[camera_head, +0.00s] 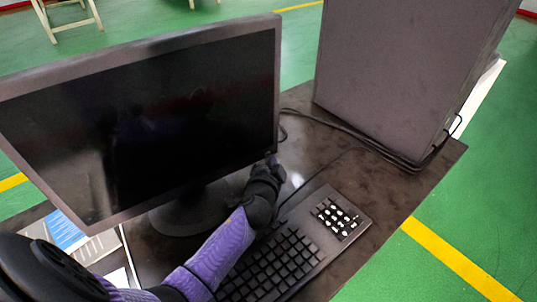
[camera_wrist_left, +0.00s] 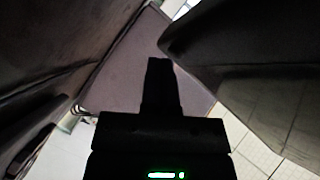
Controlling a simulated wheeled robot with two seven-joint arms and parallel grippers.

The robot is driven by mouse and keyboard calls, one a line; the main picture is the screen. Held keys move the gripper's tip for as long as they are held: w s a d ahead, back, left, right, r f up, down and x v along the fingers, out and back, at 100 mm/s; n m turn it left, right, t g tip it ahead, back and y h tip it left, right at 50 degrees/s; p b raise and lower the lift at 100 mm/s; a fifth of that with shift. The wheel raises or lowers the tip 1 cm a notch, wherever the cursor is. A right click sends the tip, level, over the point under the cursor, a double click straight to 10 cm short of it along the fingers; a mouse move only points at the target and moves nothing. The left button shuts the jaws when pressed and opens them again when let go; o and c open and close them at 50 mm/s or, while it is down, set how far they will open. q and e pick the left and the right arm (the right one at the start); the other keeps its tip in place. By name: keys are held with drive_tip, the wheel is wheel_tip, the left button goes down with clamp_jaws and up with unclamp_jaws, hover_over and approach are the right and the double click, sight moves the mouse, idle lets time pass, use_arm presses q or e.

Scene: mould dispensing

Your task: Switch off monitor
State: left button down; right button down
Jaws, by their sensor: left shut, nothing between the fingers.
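The monitor (camera_head: 140,115) stands on the dark desk at the left in the head view, with a black screen and a grey frame. My left arm reaches in from the lower left, in front of the monitor. My left gripper (camera_head: 271,161) is at the lower right corner of the monitor frame, its tip touching it or very close; I cannot tell which. In the left wrist view the fingers of my left gripper (camera_wrist_left: 160,66) are shut together and empty. No power button can be made out; the gripper covers part of that corner. My right gripper is not in view.
A black keyboard (camera_head: 338,214) lies on the desk (camera_head: 400,205), partly under my left arm. A large grey computer case (camera_head: 400,75) stands at the back right, with cables (camera_head: 350,132) beside it. Papers (camera_head: 65,232) lie at the left. Green floor surrounds the desk.

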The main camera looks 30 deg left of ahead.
use_arm(q)
drive_tip(key=shift+s+d, duration=0.3)
drive_tip(key=shift+d, duration=0.2)
drive_tip(key=shift+s+d, duration=0.35)
drive_tip(key=shift+d, duration=0.4)
drive_tip(key=shift+s+d, duration=0.35)
drive_tip(key=shift+d, duration=0.45)
drive_tip(key=shift+s+d, duration=0.35)
drive_tip(key=shift+d, duration=0.4)
